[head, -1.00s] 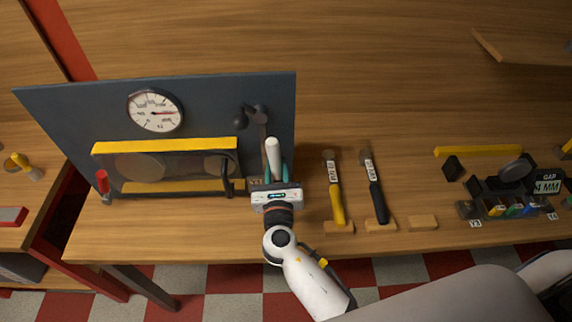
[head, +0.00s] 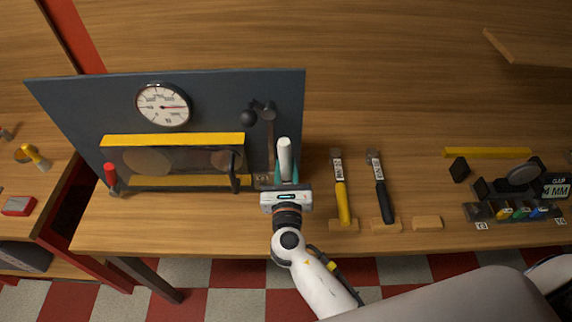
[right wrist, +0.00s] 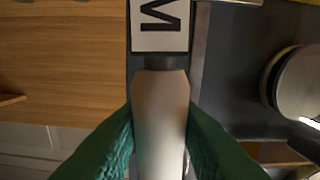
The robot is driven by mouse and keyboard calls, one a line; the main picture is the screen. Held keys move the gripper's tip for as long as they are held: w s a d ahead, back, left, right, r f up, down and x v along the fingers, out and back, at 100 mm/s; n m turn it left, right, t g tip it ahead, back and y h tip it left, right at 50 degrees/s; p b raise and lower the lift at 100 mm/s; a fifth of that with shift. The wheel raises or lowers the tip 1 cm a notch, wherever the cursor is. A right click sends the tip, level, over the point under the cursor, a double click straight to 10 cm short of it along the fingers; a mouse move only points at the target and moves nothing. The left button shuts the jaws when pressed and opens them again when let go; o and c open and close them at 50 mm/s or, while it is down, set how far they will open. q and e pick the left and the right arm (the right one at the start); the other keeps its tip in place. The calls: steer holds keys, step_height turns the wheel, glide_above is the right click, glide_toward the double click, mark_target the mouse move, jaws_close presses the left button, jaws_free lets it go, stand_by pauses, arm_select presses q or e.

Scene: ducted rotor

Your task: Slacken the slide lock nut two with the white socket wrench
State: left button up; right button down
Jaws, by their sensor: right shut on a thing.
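My right gripper (head: 287,178) is shut on the white handle (head: 285,155) of the white socket wrench, in front of the right part of the dark panel (head: 65,100). In the right wrist view the white handle (right wrist: 160,115) lies between the green fingers, with a white label marked M (right wrist: 160,25) beyond it. The wrench's socket end cannot be made out. A dark knob (head: 249,118) and a grey bar (head: 271,135) are on the panel behind the wrench. I cannot tell which part is slide lock nut two. My left gripper is not in view.
A round gauge (head: 162,105) and a yellow-edged window (head: 172,139) are on the panel. A yellow-handled tool (head: 342,195) and a black-handled tool (head: 380,195) lie right of my gripper.

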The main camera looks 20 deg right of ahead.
steer(key=shift+v, duration=1.95)
steer(key=shift+d, duration=0.1)
